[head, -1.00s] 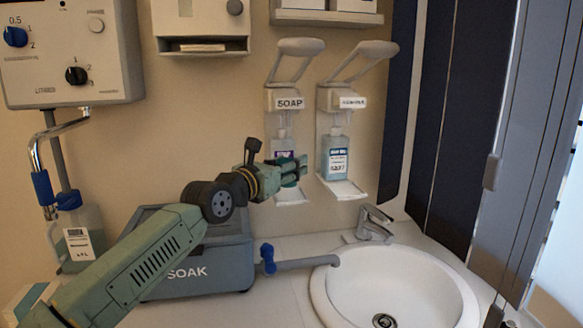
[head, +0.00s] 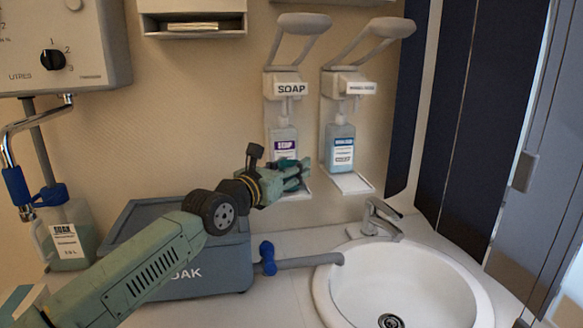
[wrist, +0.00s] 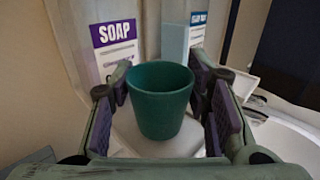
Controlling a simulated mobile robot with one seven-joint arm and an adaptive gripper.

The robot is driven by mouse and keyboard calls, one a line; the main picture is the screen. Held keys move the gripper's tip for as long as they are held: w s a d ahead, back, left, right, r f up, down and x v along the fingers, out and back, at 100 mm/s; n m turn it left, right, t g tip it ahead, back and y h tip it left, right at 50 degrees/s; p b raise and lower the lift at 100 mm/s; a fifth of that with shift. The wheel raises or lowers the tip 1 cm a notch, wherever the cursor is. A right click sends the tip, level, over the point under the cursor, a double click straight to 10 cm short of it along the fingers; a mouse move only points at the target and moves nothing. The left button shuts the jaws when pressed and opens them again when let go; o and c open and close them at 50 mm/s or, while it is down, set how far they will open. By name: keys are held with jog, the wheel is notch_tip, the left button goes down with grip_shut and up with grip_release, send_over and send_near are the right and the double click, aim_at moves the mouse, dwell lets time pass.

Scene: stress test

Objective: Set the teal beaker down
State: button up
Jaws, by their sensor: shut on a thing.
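The teal beaker (wrist: 160,102) is upright in the wrist view, its open rim facing up toward the camera. My gripper (wrist: 166,92) has its purple pads on either side of the beaker and is shut on it. In the head view my gripper (head: 293,174) is in front of the soap dispenser, at the height of its drip tray (head: 297,195). The beaker is mostly hidden by the fingers there. A pale tray surface shows beneath the beaker in the wrist view; I cannot tell whether they touch.
The soap bottle (head: 284,143) stands behind my gripper, with a second dispenser bottle (head: 341,150) to its right. Below are a grey soak tank (head: 215,262), its blue-handled tap (head: 268,258), and a white sink (head: 465,290) with a faucet (head: 380,218). Some counter between them is bare.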

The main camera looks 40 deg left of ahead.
jog(key=shift+f, duration=0.25)
jog(key=o, duration=1.1)
jog(key=shift+r, duration=0.1)
